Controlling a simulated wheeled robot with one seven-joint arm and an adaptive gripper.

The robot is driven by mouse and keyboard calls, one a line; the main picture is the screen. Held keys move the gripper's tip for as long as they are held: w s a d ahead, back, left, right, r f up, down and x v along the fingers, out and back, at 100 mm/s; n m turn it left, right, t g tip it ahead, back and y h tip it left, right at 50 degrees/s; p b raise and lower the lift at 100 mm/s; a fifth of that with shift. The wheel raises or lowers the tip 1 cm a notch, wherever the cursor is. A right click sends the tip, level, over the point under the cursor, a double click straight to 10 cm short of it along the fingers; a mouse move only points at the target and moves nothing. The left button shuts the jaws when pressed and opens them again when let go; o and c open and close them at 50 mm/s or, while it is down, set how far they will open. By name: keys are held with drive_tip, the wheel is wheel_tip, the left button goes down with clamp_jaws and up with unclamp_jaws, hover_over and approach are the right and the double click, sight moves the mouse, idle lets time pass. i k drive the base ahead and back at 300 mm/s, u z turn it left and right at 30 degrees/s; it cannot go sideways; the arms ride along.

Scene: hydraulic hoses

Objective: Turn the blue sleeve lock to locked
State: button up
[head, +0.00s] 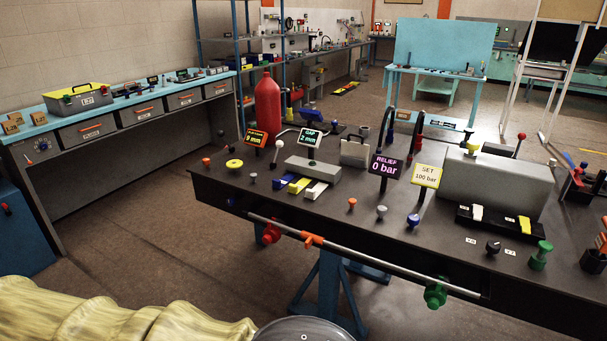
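A dark hose arch stands behind the signs on the black workbench (325,215). A small blue sleeve (390,137) sits low on its left leg, and a red sleeve (418,143) sits on the right leg. Other blue parts are a round knob (413,220) at the front of the bench and a small piece (278,184) near the left. I cannot tell for certain which blue part is the sleeve lock, or its lock position. My gripper is not in view.
A "RELIEF 0 bar" sign (386,167) and a yellow "SET 100 bar" sign (427,176) stand before the hoses. A large grey block (495,184) stands to the right. A metal rail (365,257) runs along the front edge. Floor (160,225) is clear at left.

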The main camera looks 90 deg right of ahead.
sight(230, 202)
drive_tip(key=i, duration=0.75)
drive_tip(key=z, duration=2.5)
drive_tip(key=i, duration=0.15)
drive_tip(key=u, duration=0.25)
